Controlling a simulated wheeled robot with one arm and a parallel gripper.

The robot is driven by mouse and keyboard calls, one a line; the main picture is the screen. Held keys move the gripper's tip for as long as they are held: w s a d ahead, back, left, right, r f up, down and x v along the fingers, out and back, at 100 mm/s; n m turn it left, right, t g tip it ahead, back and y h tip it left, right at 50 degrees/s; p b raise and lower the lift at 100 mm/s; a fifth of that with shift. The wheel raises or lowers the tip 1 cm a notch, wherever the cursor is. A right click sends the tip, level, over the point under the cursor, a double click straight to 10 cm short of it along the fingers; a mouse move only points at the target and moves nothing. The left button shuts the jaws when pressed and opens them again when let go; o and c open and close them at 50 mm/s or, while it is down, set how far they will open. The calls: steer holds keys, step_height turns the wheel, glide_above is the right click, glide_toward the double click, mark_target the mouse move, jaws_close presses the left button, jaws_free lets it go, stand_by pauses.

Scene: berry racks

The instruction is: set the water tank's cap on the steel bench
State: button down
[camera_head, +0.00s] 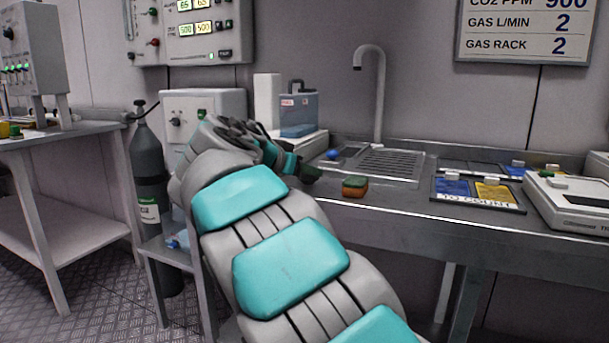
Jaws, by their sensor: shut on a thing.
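The blue water tank (298,114), with a dark handle on top, stands behind my gripper on a pale base at the back left of the steel bench (395,206). My gripper (304,172) is at the bench's left end, low in front of the tank. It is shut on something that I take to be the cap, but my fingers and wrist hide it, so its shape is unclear. I cannot tell whether it touches the bench.
A small blue round thing (332,154) lies by the sink (385,164), right of my gripper. A green and orange sponge (355,186) lies at the front edge. A mat (475,192) and a white scale (570,203) stand further right. A gas cylinder (148,180) stands left.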

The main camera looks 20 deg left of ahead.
steer(key=shift+f, duration=0.4)
steer(key=shift+c, duration=2)
jaws_free()
steer(key=shift+r, duration=0.1)
steer(key=shift+r, duration=0.2)
steer(key=v, duration=1.2)
steer(key=shift+f, duration=0.15)
